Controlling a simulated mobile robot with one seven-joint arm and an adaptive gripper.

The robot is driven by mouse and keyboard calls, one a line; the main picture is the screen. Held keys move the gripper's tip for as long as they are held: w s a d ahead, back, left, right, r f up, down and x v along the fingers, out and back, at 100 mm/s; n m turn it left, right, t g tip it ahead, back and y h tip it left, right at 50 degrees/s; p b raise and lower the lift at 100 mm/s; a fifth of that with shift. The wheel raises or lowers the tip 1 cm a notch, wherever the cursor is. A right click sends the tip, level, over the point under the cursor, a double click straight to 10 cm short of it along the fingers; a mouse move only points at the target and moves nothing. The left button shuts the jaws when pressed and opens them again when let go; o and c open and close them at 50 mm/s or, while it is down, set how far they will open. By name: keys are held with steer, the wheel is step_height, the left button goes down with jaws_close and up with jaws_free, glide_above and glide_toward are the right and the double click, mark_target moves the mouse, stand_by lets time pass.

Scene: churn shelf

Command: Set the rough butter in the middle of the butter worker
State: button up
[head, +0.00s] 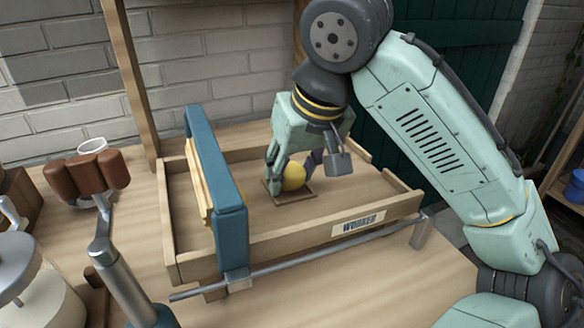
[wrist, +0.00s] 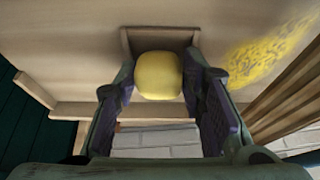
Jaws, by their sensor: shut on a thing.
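The rough butter is a rounded yellow lump (head: 294,177), also in the wrist view (wrist: 158,76). It is between the fingers of my gripper (head: 290,174), low inside the butter worker. My gripper, also in the wrist view (wrist: 163,88), is shut on the butter. The butter worker (head: 340,236) is a shallow wooden tray with a "WORKER" label on its front wall. A small brown square (head: 272,188) lies on its floor directly under or beside the butter. I cannot tell whether the butter touches it.
A blue-ended ribbed roller (head: 214,172) spans the worker left of my gripper, with a metal rail (head: 300,258) along the front. A brown-handled crank (head: 100,190), a white cup (head: 92,145) and a lidded vessel (head: 30,285) stand at left. The tray floor right of the butter is clear.

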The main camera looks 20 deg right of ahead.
stand_by(0.4)
steer(key=o, duration=1.2)
steer(key=shift+c, duration=0.2)
steer(key=shift+c, duration=0.5)
steer(key=shift+c, duration=1.4)
steer(key=shift+r, duration=0.1)
steer(key=shift+p+v, duration=3)
steer(key=shift+v, duration=0.05)
